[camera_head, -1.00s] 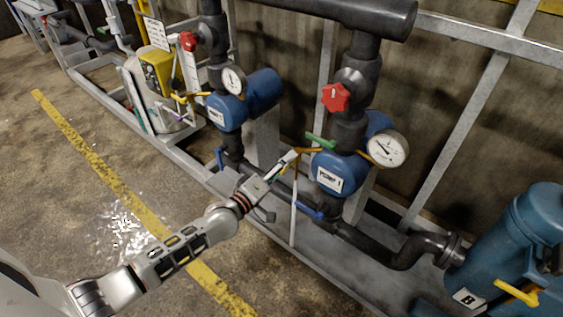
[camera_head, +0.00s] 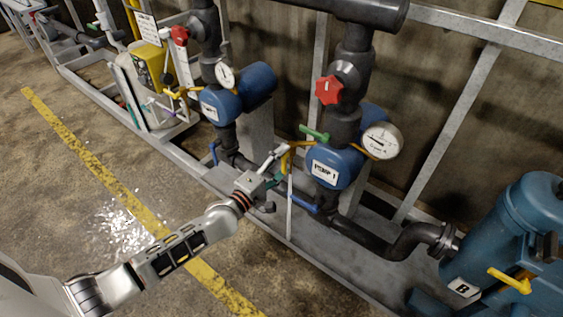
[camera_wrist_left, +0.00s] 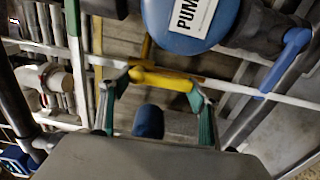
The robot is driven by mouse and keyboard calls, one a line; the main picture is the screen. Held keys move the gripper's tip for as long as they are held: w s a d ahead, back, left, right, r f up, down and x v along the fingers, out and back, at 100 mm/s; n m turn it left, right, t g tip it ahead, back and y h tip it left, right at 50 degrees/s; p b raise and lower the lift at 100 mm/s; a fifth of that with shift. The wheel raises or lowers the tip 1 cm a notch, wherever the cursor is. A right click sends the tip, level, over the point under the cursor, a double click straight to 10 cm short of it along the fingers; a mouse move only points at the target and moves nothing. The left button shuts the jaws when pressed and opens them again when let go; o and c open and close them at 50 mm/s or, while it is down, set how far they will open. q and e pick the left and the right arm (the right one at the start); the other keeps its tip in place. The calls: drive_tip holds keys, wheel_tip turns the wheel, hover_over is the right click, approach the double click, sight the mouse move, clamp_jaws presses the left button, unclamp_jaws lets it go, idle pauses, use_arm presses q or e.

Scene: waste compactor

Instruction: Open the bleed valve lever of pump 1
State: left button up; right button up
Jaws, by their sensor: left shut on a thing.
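Pump 1 (camera_head: 333,165) is blue with a white label and stands right of centre in the head view. In the wrist view its labelled end (camera_wrist_left: 190,20) shows at the top. A yellow lever (camera_head: 285,160) is at the pump's left side, and it spans between my fingers in the wrist view (camera_wrist_left: 160,79). My left gripper (camera_head: 275,167) is shut on this lever, with teal finger pads at both its ends. The gripper hides part of the lever in the head view. My right gripper is out of view.
A green lever (camera_head: 314,133), a red valve knob (camera_head: 329,90), a gauge (camera_head: 382,141) and a blue lever (camera_head: 304,203) surround pump 1. A second blue pump (camera_head: 217,106) stands to the left. A grey frame rail (camera_head: 300,248) runs in front. Open floor lies at the left.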

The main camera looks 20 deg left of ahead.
use_arm(q)
drive_tip(key=o, duration=1.6)
drive_tip(key=shift+s, duration=0.15)
drive_tip(key=v, duration=1.1)
drive_tip(key=shift+s+a, duration=0.15)
drive_tip(key=shift+s, duration=0.2)
